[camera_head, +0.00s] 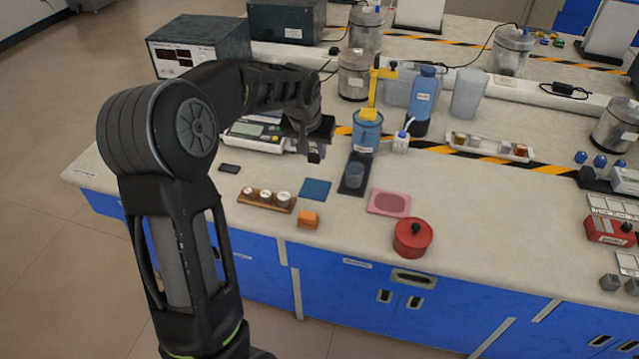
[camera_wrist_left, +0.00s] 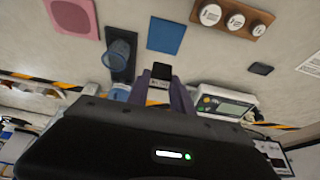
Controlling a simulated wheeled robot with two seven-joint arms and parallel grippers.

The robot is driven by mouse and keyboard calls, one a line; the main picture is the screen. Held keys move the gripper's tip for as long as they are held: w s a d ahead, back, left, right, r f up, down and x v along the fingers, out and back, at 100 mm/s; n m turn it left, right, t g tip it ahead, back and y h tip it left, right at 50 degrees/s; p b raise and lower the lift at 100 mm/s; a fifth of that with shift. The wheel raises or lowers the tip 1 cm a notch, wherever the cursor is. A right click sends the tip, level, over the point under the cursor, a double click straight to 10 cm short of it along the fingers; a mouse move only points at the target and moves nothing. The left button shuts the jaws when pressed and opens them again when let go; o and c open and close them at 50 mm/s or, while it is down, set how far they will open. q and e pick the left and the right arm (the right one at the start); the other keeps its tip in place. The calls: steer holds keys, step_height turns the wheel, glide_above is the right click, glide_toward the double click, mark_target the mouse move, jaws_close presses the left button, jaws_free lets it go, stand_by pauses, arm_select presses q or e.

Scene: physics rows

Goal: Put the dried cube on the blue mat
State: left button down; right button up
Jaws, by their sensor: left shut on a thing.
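My left gripper (camera_head: 314,152) is shut on a small dark cube (camera_wrist_left: 161,72); the cube shows between the two fingertips in the left wrist view. The gripper is in the air over the bench, behind the blue mat (camera_head: 315,188) in the head view. The blue mat is a flat square, bare on top, and also shows in the left wrist view (camera_wrist_left: 165,35). The cube is apart from the mat. In the head view the gripper partly hides the cube. My right gripper is not in view.
A wooden block with metal weights (camera_head: 266,198) stands left of the mat, an orange block (camera_head: 308,220) in front. A beaker on a dark pad (camera_head: 350,186), a pink mat (camera_head: 389,202) and a red pot (camera_head: 412,238) are to the right. A balance (camera_head: 250,145) stands behind left.

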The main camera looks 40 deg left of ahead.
arm_select(q)
steer(key=shift+f+p, duration=0.4)
steer(key=shift+f, duration=2.75)
steer(key=shift+f, duration=1.85)
steer(key=shift+f, duration=0.2)
steer(key=c, duration=1.1)
jaws_free()
steer(key=shift+r, duration=0.1)
